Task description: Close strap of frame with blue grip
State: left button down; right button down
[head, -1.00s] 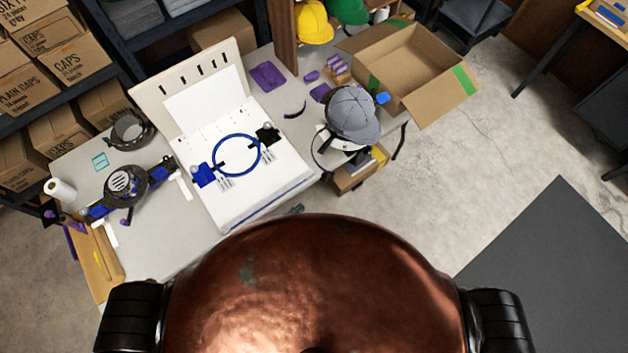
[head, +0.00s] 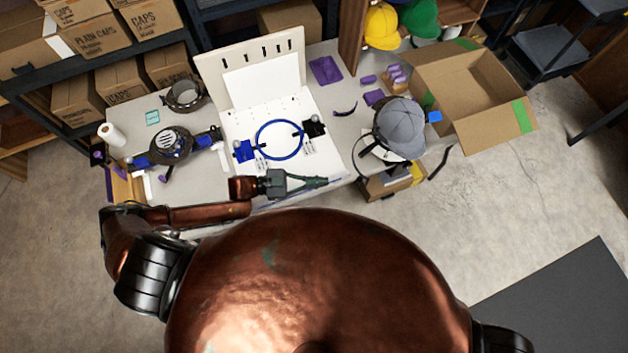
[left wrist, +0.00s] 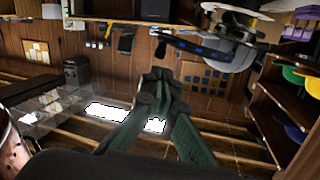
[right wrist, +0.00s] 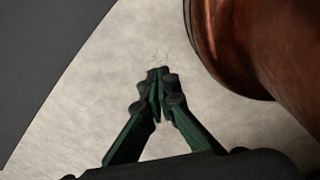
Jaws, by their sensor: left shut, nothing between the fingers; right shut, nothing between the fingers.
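A dark round frame (head: 171,145) with blue parts at its sides lies on the left of the table. A second dark round frame (head: 185,95), with no blue visible, is behind it. A blue ring (head: 279,140) lies on the white board, with a blue block (head: 244,151) at its left and a black one at its right. I cannot tell any strap's state. My left gripper (head: 322,182) is shut and empty near the board's front edge, below the ring in the picture. It also shows in the left wrist view (left wrist: 155,78). My right gripper (right wrist: 158,75) is shut and empty above the floor.
A grey cap (head: 402,127) sits on the table's right, next to an open cardboard box (head: 475,95). A white roll (head: 111,135) stands at the left end. The upright panel (head: 255,70) rises behind the board. Purple pieces (head: 325,69) lie at the back.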

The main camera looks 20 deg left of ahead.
pick_arm(q)
jog(key=r+x, duration=0.1)
jog(key=x, duration=0.8)
jog(key=shift+f+p, duration=0.4)
jog(key=shift+f, duration=0.1)
jog(key=shift+d, duration=0.1)
